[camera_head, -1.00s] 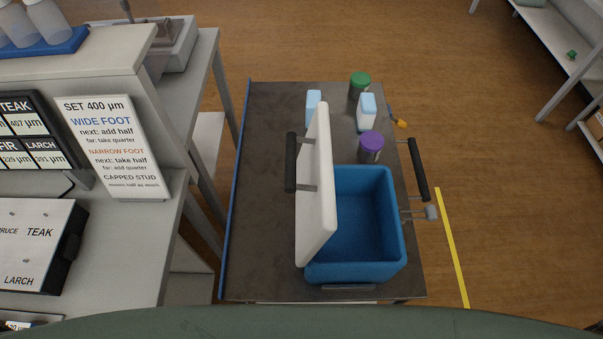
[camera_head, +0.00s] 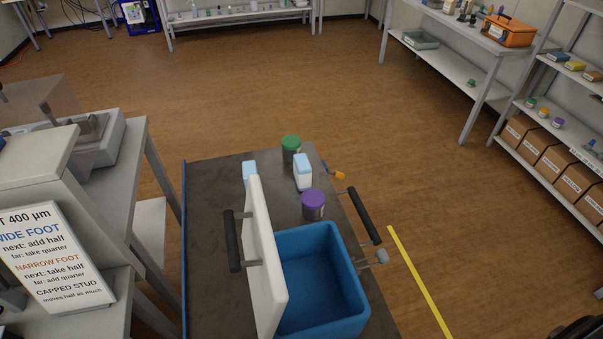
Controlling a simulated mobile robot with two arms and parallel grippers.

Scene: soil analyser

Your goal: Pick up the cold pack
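Two light blue and white blocks that look like cold packs stand on the dark cart top (camera_head: 210,215). One cold pack (camera_head: 303,173) stands upright between the green-lidded jar and the purple-lidded jar. The other cold pack (camera_head: 249,172) is farther left, partly hidden behind the raised white lid (camera_head: 264,262) of the blue cooler box (camera_head: 345,290). The cooler is open and the part of its inside that shows looks empty. Neither of my grippers can be made out in the head view.
A green-lidded jar (camera_head: 290,148) and a purple-lidded jar (camera_head: 313,204) stand close to the cold packs. The cart has a black handle (camera_head: 364,216) on its right. A bench with a sign (camera_head: 50,258) is at left. Open wooden floor (camera_head: 260,80) lies beyond; shelves with boxes (camera_head: 553,162) are at right.

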